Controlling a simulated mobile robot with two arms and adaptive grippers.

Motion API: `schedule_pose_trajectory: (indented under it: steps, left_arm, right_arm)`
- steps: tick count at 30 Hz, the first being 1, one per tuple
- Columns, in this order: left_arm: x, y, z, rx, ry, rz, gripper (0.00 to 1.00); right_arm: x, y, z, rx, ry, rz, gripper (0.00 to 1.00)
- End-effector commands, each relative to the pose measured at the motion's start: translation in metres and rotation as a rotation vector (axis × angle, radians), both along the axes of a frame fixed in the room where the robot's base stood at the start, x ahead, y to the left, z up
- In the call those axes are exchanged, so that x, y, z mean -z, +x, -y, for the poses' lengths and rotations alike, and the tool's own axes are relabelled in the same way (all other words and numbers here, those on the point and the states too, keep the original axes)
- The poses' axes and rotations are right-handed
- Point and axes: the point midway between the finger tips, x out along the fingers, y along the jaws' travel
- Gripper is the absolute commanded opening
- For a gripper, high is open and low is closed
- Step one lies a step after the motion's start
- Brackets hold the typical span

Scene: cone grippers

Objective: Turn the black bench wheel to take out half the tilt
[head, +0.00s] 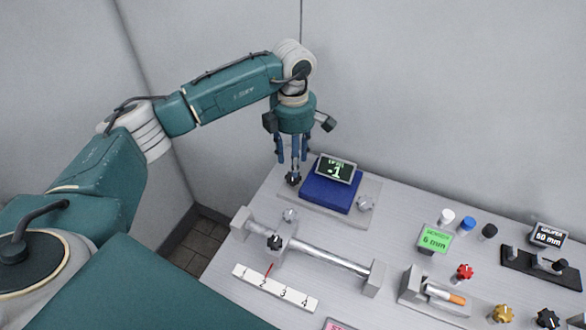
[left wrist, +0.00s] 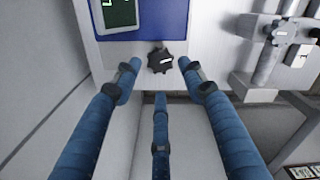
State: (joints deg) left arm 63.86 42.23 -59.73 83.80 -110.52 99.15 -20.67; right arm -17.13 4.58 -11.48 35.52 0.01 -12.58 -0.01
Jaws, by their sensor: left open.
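The black bench wheel (head: 293,179) sits at the left corner of a grey plate (head: 373,187) that carries a blue block (head: 328,195). A small display (head: 335,170) on the block reads -1. My left gripper (head: 291,160) points down over the black wheel, its fingers spread. In the left wrist view the black lobed wheel (left wrist: 160,61) lies between the tips of two blue fingers (left wrist: 159,72), with a third finger below it. The fingers look apart from the wheel. Two pale grey wheels (head: 290,214) (head: 365,203) sit at other corners. My right gripper is out of view.
A rail (head: 325,255) with a black-knobbed slider and a numbered scale (head: 275,288) lies in front. To the right are a green 6 mm sign (head: 435,239), several small caps, a caliper display (head: 548,236) and coloured knobs. Walls stand behind and left.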

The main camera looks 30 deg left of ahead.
Motion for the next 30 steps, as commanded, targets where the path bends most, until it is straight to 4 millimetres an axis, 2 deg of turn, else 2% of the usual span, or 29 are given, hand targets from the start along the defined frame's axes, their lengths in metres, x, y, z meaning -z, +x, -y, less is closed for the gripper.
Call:
schedule_pose_trajectory:
  steps: [1,6,12,30]
  left_arm:
    - [-0.013,0.001,0.000,0.001,0.000,0.004,0.42]
    - [-0.044,0.000,0.000,0.000,0.000,0.002,0.42]
    - [-0.063,0.000,0.000,0.000,0.000,0.000,0.42]
    - [-0.065,0.000,0.000,0.000,0.000,0.000,0.42]
  right_arm:
    - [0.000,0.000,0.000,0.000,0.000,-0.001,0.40]
    - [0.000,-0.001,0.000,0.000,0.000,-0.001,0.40]
    - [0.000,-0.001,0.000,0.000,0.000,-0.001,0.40]
    - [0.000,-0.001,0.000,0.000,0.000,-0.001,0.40]
